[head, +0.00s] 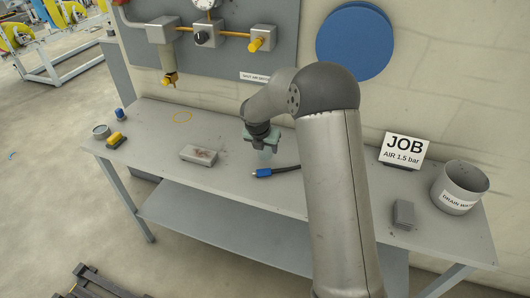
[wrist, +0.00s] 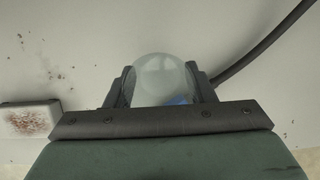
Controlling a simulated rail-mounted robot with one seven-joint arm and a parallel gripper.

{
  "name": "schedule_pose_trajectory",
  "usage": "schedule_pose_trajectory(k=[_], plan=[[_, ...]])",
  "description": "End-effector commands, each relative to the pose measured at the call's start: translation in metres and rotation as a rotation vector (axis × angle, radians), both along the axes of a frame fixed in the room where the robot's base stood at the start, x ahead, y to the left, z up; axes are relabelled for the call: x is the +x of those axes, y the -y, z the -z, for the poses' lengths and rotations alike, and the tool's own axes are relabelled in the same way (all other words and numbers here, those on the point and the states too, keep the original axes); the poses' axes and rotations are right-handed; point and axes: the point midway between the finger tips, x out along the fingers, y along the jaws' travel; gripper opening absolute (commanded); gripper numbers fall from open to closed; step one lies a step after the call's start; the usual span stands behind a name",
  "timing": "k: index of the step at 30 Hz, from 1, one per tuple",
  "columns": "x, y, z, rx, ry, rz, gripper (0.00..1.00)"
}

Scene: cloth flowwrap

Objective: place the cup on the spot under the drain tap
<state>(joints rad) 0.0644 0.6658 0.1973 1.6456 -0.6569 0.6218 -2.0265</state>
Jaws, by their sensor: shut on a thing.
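My gripper (head: 265,144) is shut on a clear, translucent cup (wrist: 162,72), one finger on each side of it in the wrist view. In the head view the cup is small and partly hidden by the gripper, over the middle of the bench; I cannot tell how high it is. The drain tap (head: 169,79) is a yellow-handled fitting under the grey box at the left of the wall panel. The ring looks empty.
A grey block with a brown-speckled top (head: 198,155) lies between my gripper and the left end. A blue-and-black tool (head: 272,172) lies just below the gripper. A small tin (head: 101,131) and a yellow-black item (head: 116,140) stand far left; a drain bin (head: 460,187) stands right.

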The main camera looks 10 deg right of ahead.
Motion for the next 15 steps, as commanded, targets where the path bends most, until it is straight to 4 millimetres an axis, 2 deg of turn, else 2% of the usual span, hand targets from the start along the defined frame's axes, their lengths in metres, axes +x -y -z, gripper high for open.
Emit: schedule_pose_trajectory(k=[7, 15], plan=[[0.003, -0.001, 0.031, 0.000, -0.003, -0.001, 0.27], [0.003, 0.000, 0.035, 0.000, 0.000, 0.000, 0.27]])
